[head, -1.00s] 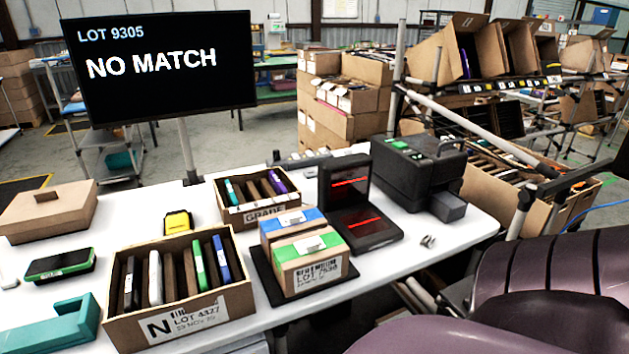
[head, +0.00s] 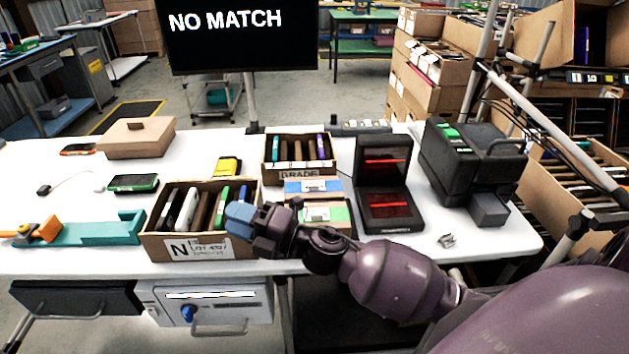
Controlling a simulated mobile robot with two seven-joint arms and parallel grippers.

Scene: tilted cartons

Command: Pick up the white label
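Several white labels show in the head view. A small white label (head: 317,214) lies on top of the green-banded carton (head: 338,214). Another small label (head: 305,186) lies on the blue-banded carton (head: 325,189) behind it. A large printed label (head: 198,249) marked N is on the front of the open carton (head: 159,246). I cannot tell which one the task means. My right gripper (head: 243,221), with blue tips, is over the right front corner of the N carton, left of the banded cartons. Its finger gap is not clear. My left gripper is out of view.
A black scanner (head: 384,198) with red lines and a black printer (head: 470,160) stand to the right. Small metallic pieces (head: 446,240) lie before them. The GRADE carton (head: 299,173) is behind. A teal holder (head: 98,232) is at left. The screen (head: 240,35) reads NO MATCH.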

